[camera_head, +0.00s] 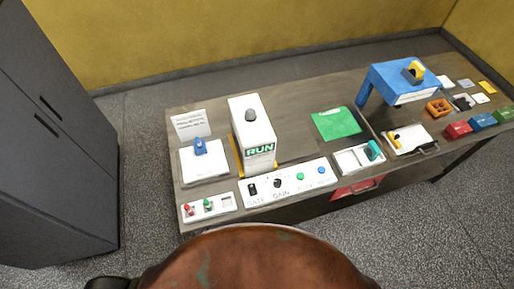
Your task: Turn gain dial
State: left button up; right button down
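The gain dial (277,183) is a small black knob on a white sloped panel (310,197) at the front edge of the workbench, with the word GAIN below it. To its left on the same panel is a black switch (252,189); to its right are a green button (300,176) and a blue button (321,170). The dial's pointer direction is too small to tell. Neither of my grippers shows in the head view, and nothing touches the dial.
A tall white RUN box (252,128) stands behind the panel. A white strip (222,213) with red and green knobs is at left, a white tray (346,163) at right. A blue stand (385,79) is farther right. A grey cabinet (60,150) stands left of the bench (290,99).

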aim_at(277, 182)
jog(key=u, duration=0.65)
jog(key=k, duration=0.35)
jog(key=z, duration=0.5)
